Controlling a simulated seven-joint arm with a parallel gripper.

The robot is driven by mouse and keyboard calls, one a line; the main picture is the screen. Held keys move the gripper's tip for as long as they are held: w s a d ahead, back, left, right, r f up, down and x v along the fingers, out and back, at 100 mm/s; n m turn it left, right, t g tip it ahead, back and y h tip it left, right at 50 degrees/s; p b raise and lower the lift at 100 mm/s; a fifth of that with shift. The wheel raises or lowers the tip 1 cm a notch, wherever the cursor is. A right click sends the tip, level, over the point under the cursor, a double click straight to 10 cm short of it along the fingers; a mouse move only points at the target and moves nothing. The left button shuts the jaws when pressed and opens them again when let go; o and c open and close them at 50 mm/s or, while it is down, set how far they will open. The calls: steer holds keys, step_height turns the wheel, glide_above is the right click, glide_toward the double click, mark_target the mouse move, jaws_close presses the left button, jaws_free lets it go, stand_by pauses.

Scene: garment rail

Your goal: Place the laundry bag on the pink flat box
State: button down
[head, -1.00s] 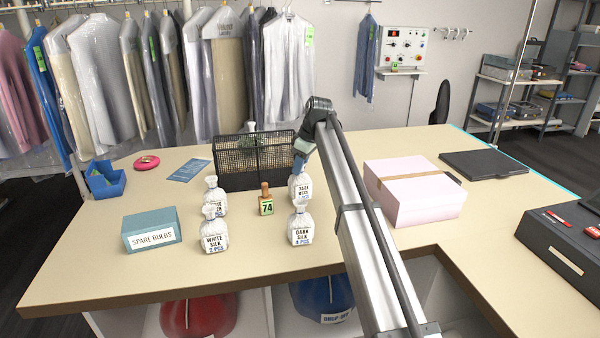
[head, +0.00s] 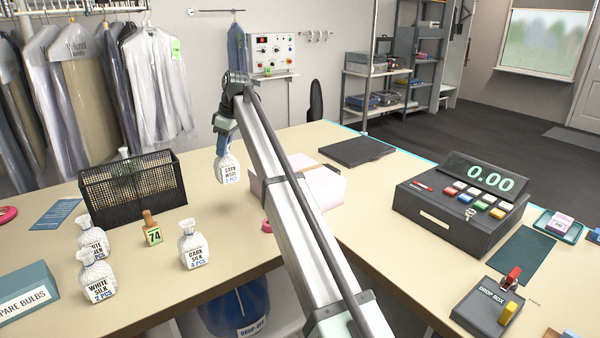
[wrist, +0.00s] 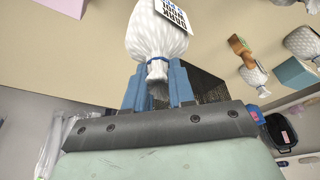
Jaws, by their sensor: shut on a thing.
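My gripper (head: 223,143) is shut on the neck of a white laundry bag (head: 229,168) labelled dark wool and holds it above the table, neck up. The wrist view shows this bag (wrist: 157,38) between the blue fingers (wrist: 157,88). The pink flat box (head: 327,188) lies on the table to the right of the bag, partly hidden behind my arm. The bag is apart from the box. A pale pink corner, likely the box (wrist: 66,6), shows at the top left of the wrist view.
Other bags, dark silk (head: 194,246) and white silk (head: 97,276), stand left by a number 74 stamp (head: 152,230). A black mesh basket (head: 133,190) is behind them. A flat black case (head: 356,151) lies beyond the box; a cash register (head: 455,212) stands right.

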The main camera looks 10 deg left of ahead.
steer(key=w+d+r+m, duration=0.1)
steer(key=w+d+r, duration=0.25)
steer(key=d, duration=0.45)
steer(key=w+d+r+m+t, duration=0.1)
steer(key=w+d+r+m, duration=0.1)
steer(key=w+d, duration=0.4)
steer(key=w+d+r+m, duration=0.1)
steer(key=w+d+r, duration=0.25)
steer(key=d, duration=0.55)
step_height(320, 180, down, 10)
steer(key=shift+w+a+f, duration=0.15)
steer(key=shift+a+f, duration=0.1)
steer(key=shift+a, duration=0.05)
steer(key=shift+f, duration=0.15)
steer(key=c, duration=1)
jaws_free()
steer(key=shift+o, duration=0.2)
steer(key=v, duration=1.2)
steer(key=shift+a, duration=0.1)
